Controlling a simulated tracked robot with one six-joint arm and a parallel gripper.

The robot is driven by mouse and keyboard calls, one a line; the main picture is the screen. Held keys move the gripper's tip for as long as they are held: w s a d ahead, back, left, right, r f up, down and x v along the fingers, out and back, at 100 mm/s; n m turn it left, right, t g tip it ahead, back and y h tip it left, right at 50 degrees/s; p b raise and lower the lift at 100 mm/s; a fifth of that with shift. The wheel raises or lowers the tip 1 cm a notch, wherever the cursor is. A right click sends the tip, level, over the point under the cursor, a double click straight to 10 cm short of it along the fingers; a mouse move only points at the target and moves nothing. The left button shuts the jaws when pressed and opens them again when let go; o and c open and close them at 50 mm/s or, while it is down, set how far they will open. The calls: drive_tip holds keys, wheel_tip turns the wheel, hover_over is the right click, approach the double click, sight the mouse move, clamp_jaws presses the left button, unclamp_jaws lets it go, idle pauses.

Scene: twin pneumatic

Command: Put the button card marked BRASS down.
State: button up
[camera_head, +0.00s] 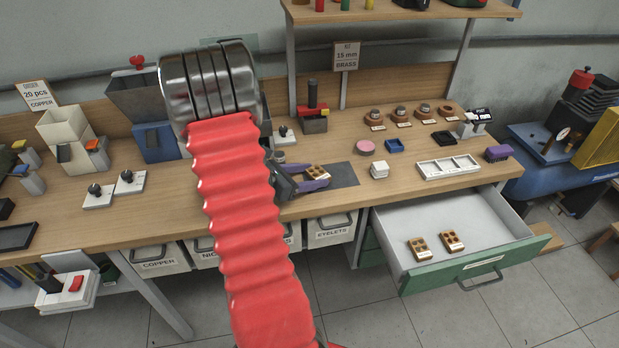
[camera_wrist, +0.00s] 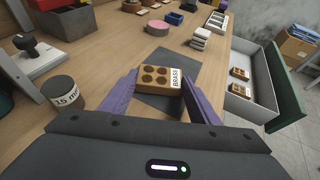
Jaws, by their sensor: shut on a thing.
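The button card marked BRASS (camera_wrist: 162,75) is a small tan block with several brown round spots and a white label. It sits between the purple fingers of my gripper (camera_wrist: 160,90), which are shut on it. In the head view the card (camera_head: 318,172) shows at the tip of my gripper (camera_head: 314,178), over or on a dark grey mat (camera_head: 343,174) on the bench. The mat (camera_wrist: 180,95) lies below and beyond the card in the wrist view. I cannot tell whether the card touches it.
An open drawer (camera_head: 400,215) at the right holds two similar cards (camera_head: 452,241). A pink disc (camera_head: 365,147), a blue tray (camera_head: 394,146) and a white stack (camera_head: 379,170) stand beyond the mat. A round 15 mm pot (camera_wrist: 62,92) is left of my gripper.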

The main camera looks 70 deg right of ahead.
drive_tip(key=shift+f, duration=0.1)
drive_tip(key=o, duration=1)
drive_tip(key=v, duration=1.2)
idle(0.5)
